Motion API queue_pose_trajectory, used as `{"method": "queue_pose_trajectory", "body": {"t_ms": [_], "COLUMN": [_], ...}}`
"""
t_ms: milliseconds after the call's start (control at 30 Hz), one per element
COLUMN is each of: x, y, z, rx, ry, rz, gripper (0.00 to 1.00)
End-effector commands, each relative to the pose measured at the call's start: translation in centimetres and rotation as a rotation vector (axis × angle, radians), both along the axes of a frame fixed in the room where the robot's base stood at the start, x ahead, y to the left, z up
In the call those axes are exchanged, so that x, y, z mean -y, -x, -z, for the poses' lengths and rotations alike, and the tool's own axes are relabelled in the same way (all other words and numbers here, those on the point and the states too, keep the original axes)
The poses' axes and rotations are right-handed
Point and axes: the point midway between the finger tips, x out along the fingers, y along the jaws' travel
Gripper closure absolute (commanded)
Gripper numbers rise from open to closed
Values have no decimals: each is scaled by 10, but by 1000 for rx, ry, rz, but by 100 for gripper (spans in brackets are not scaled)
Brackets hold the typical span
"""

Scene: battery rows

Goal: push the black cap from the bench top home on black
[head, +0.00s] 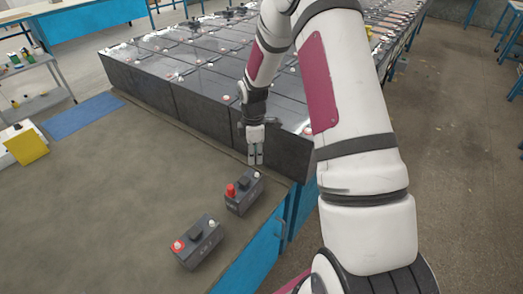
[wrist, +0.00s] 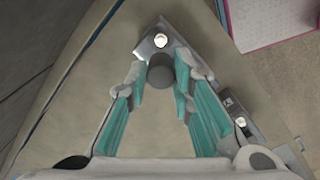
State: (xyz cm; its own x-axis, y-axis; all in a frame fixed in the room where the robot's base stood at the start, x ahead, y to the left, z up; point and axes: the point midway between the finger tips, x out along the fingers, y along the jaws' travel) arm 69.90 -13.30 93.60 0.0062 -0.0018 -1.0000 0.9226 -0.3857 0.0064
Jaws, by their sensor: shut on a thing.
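In the wrist view my gripper (wrist: 161,78) is shut on the black cap (wrist: 160,70), a short dark cylinder between the fingertips. A bare silver post (wrist: 160,40) shows just beyond the cap, on a small battery mostly hidden by the fingers. In the head view my gripper (head: 256,160) points down just behind the far small battery (head: 243,196). That battery has a red cap (head: 231,190) at its left and a bare post (head: 256,174) at its right. The held cap is not clear in the head view. The cap appears apart from the post.
A second small battery (head: 199,244) stands nearer on the bench top (head: 110,215), with a red-marked post and a bare post. Rows of large dark batteries (head: 205,100) stand behind. The bench's blue edge (head: 253,252) is close on the right.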

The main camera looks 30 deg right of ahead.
Motion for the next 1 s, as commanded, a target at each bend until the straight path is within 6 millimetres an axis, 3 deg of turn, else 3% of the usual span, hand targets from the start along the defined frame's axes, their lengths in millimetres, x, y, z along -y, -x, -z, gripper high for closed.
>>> {"method": "queue_pose_trajectory", "body": {"t_ms": [267,800,1000], "x": [8,7,7], "y": [2,2,2], "z": [3,40,44], "rx": [1,1,1], "ry": [0,0,0], "rz": [-69,-65,-65], "gripper": [90,90,90]}}
